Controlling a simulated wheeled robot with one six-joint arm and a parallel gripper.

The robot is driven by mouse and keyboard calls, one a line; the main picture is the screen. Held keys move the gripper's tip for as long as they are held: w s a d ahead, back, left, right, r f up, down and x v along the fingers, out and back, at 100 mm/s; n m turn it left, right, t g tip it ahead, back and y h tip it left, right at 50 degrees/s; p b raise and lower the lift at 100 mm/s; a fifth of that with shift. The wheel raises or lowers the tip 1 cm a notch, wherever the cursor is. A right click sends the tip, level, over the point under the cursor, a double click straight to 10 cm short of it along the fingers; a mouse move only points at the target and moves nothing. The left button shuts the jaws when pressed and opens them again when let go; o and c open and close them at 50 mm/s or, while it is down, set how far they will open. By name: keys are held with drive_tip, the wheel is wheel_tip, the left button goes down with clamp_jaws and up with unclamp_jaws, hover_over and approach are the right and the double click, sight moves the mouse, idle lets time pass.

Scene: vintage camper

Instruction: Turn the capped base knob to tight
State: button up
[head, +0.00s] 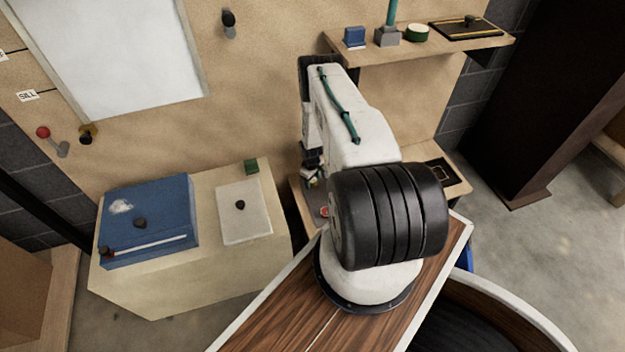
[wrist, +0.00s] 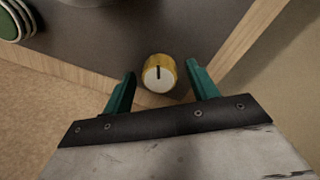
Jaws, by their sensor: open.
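In the wrist view, a round knob (wrist: 159,74) has a brass-coloured side and a white cap with a short black line pointing up in the picture. It stands on a dark grey surface close to a wooden edge. My gripper (wrist: 162,77) is open, with one green finger to the left of the knob and one to the right. Gaps show on both sides, so the fingers appear apart from it. No tight mark is readable. In the head view, my arm hides most of this area, and I cannot make out the knob there.
A green round thing with pale rings (wrist: 12,22) is at the wrist view's upper left. In the head view, a shelf (head: 440,45) with small items is above my arm. A cabinet (head: 140,285) with a blue case (head: 165,215) stands left. Concrete floor is clear at right.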

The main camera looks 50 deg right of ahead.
drive_tip(key=c, duration=1)
drive_tip(key=shift+m, duration=1.5)
drive_tip(key=o, duration=1)
drive_tip(key=shift+a+r, duration=0.2)
drive_tip(key=shift+r, duration=3.7)
